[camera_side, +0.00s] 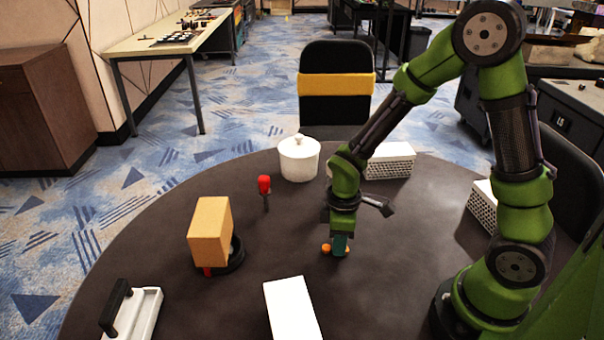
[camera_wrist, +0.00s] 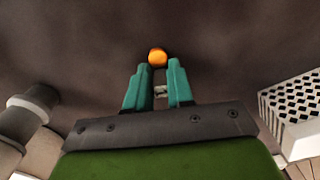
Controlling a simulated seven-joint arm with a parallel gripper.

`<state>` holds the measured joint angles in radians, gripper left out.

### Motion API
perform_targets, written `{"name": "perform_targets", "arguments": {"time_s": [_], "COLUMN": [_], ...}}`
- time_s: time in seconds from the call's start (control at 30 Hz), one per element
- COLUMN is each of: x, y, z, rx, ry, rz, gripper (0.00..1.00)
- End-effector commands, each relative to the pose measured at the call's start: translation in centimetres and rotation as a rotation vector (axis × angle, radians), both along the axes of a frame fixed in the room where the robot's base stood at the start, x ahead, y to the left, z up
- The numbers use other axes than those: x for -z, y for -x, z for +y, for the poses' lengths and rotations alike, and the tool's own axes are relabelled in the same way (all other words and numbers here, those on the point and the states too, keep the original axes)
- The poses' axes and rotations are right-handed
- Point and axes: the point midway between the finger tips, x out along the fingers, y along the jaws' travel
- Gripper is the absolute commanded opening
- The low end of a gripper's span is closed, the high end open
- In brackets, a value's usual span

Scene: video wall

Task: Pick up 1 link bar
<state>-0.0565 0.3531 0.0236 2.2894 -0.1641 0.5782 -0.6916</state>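A link bar with an orange end (camera_side: 326,248) lies on the dark round table (camera_side: 180,305) under my gripper (camera_side: 338,246). A second bit of orange shows at the right of the fingers in the side view. In the wrist view, one orange end (camera_wrist: 157,57) shows just beyond my gripper (camera_wrist: 158,70), and a small grey piece shows between the teal fingers. The fingers point down at the table and stand apart on either side of the bar. I see no firm contact with it. The bar's middle is mostly hidden by the fingers.
A white lidded pot (camera_side: 298,160) and perforated white boxes (camera_side: 392,162) (camera_side: 482,207) stand behind and right. A red-topped item (camera_side: 264,188), a tan block (camera_side: 208,230), a black-handled white item (camera_side: 138,315) and a white box (camera_side: 292,310) stand left and in front.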

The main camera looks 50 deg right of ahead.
Motion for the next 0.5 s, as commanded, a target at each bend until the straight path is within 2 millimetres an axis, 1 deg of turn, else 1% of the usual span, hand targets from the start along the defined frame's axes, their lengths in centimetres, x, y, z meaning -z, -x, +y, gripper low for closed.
{"name": "perform_targets", "arguments": {"time_s": [0.03, 0.1, 0.13, 0.4, 0.5], "x": [-0.01, -0.01, -0.02, -0.03, -0.39], "y": [0.0, 0.0, 0.0, -0.01, -0.07], "z": [0.0, 0.0, 0.0, 0.01, 0.01], "rx": [0.0, 0.0, 0.0, 0.0, 0.0], "ry": [0.0, 0.0, 0.0, 0.0, 0.0], "rz": [0.0, 0.0, 0.0, 0.0, -0.002], "gripper": [0.12, 0.01, 0.0, 0.0, 0.0]}}
